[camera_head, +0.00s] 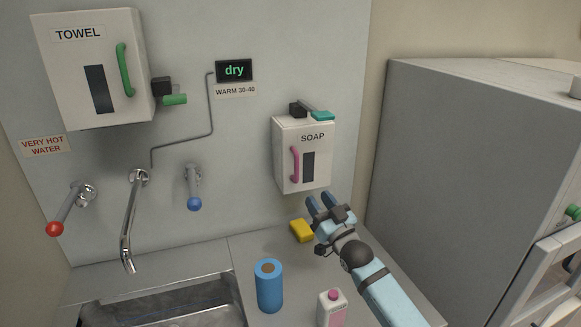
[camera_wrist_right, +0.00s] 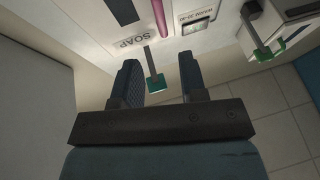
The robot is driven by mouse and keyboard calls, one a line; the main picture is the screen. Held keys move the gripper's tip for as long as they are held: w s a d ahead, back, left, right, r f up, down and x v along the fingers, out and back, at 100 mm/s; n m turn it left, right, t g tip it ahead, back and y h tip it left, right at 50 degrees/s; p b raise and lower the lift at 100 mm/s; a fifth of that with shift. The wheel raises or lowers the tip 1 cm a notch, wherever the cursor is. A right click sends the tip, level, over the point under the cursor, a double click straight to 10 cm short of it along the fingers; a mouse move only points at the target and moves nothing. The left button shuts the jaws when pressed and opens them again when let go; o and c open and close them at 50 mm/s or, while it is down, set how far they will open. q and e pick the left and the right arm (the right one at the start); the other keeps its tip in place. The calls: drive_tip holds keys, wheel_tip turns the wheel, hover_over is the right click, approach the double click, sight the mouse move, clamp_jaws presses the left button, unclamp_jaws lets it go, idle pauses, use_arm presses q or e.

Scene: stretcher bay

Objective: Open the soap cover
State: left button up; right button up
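The soap box (camera_head: 320,165) is a white wall-mounted box labelled SOAP, with a dark window and a pink handle (camera_head: 295,164) on its front. A black block with a teal-tipped lever (camera_head: 322,115) sits at its top. The cover looks shut. My right gripper (camera_head: 320,200) is at the box's lower edge in the head view, fingers apart and empty. In the right wrist view, the teal tip (camera_wrist_right: 157,83) shows between the open fingers, but I cannot tell how far beyond them; the pink handle (camera_wrist_right: 160,17) is above. My left gripper is out of view.
A yellow sponge (camera_head: 301,230), a blue cylinder (camera_head: 269,285) and a pink-and-white bottle (camera_head: 332,308) stand on the counter near my right arm. A sink with taps is at left. A towel box (camera_head: 95,70) hangs upper left. A large grey cabinet (camera_head: 465,150) is at right.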

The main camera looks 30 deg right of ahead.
sight(298, 170)
drive_tip(key=p+x, duration=0.2)
drive_tip(key=x, duration=0.8)
drive_tip(key=shift+w, duration=0.15)
drive_tip(key=shift+x, duration=0.85)
clamp_jaws()
